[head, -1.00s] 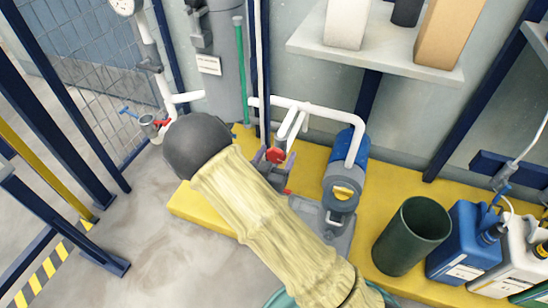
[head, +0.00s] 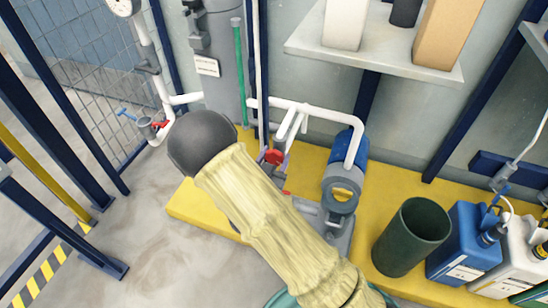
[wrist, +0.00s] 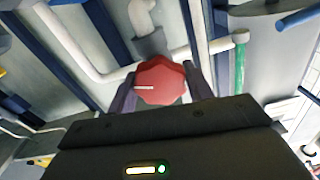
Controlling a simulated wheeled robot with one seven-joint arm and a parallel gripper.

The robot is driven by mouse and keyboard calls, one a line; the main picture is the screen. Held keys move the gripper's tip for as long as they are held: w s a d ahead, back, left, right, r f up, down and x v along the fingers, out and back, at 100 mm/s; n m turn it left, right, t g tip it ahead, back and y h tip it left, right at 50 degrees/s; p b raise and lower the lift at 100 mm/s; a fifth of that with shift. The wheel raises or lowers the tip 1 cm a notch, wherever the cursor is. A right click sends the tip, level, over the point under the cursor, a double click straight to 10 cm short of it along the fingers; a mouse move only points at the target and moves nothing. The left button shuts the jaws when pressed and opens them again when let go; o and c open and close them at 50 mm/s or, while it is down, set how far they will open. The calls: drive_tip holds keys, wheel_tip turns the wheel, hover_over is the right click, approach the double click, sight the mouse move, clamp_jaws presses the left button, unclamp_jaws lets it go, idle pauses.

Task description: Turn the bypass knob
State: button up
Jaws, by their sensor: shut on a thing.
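The red bypass knob (head: 274,157) sits on the white pipework in front of the back wall, just past the end of my arm. In the wrist view the lobed red knob (wrist: 162,80) fills the space between the two dark fingers of my gripper (wrist: 160,85). One finger is on each side, and the gripper is shut on the knob. A white line on the knob's face points to the left in the wrist view. In the head view my forearm in its pale yellow sleeve hides most of the gripper (head: 275,162).
A blue pump (head: 345,175) stands right of the knob on the yellow platform (head: 205,210). A green bin (head: 411,236) and a blue canister (head: 468,242) stand further right. White pipes (head: 320,110) run close around the knob. A shelf (head: 375,45) hangs above.

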drive_tip(key=shift+a+f+m+b, duration=0.1)
drive_tip(key=shift+m+b, duration=0.35)
drive_tip(key=shift+m, duration=1.35)
drive_tip(key=shift+s, duration=0.1)
drive_tip(key=o, duration=1)
drive_tip(key=p+v, duration=0.6)
drive_tip(key=v, duration=1.1)
drive_tip(key=shift+s, duration=0.2)
